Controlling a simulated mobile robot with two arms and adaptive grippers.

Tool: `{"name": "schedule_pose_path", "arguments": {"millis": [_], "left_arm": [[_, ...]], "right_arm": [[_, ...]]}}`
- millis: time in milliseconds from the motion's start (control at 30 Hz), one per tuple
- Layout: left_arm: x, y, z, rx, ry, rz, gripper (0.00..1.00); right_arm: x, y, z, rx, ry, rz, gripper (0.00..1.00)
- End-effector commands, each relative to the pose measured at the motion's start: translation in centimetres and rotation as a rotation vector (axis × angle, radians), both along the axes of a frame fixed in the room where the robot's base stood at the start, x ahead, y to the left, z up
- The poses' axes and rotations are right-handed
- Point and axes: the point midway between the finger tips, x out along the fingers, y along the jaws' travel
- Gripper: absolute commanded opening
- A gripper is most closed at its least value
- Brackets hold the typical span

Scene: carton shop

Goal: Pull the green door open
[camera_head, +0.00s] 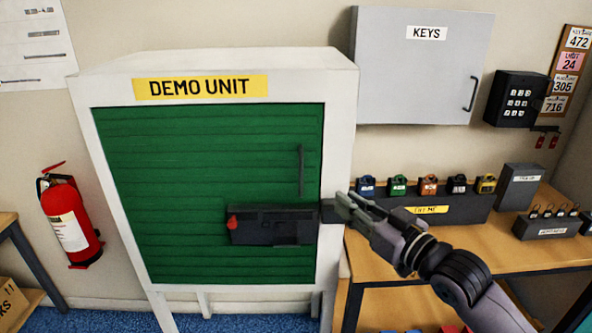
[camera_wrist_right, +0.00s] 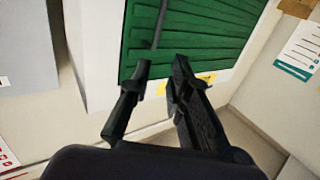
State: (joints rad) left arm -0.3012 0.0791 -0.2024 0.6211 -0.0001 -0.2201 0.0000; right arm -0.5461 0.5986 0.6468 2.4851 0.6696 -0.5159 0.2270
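The green door (camera_head: 190,150) is a ribbed panel in the white cabinet labelled "DEMO UNIT" (camera_head: 345,110), and it looks shut. A dark vertical handle (camera_head: 300,170) is on its right side. Below the handle is a black latch box (camera_head: 272,224) with a red knob (camera_head: 232,222), and a dark block (camera_head: 331,211) sits on the frame beside it. My right gripper (camera_head: 350,203) is near the frame's right edge, below and right of the handle. In the right wrist view its fingers (camera_wrist_right: 162,66) are apart and empty, and the door (camera_wrist_right: 205,30) and handle (camera_wrist_right: 160,22) show beyond them. My left gripper is not in view.
A wooden bench (camera_head: 400,262) on the right holds a row of padlocks (camera_head: 430,187). A grey "KEYS" cabinet (camera_head: 420,75) and a black keypad (camera_head: 516,98) are on the wall. A red fire extinguisher (camera_head: 70,220) hangs left. The space before the door is clear.

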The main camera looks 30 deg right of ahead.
Motion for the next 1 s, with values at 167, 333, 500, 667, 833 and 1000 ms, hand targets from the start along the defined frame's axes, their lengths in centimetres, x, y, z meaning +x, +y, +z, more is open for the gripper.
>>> {"name": "schedule_pose_path", "arguments": {"millis": [167, 333, 500, 667, 833, 1000], "left_arm": [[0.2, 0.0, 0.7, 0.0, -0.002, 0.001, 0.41], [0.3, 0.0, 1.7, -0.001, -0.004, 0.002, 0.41], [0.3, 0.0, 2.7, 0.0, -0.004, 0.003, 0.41], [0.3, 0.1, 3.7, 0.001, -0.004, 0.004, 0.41], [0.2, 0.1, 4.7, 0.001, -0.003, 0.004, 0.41], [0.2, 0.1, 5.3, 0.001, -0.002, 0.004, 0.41]], "right_arm": [[1.8, 0.0, 0.3, 0.002, -0.003, -0.001, 0.18], [4.6, 0.1, 0.4, 0.002, -0.003, -0.002, 0.18], [7.7, 0.2, 0.4, 0.002, -0.001, -0.003, 0.18], [10.8, 0.3, 0.4, 0.002, -0.001, -0.003, 0.18], [14.0, 0.4, 0.3, 0.002, 0.001, -0.003, 0.18], [16.2, 0.5, 0.1, 0.001, 0.001, -0.003, 0.18]]}}
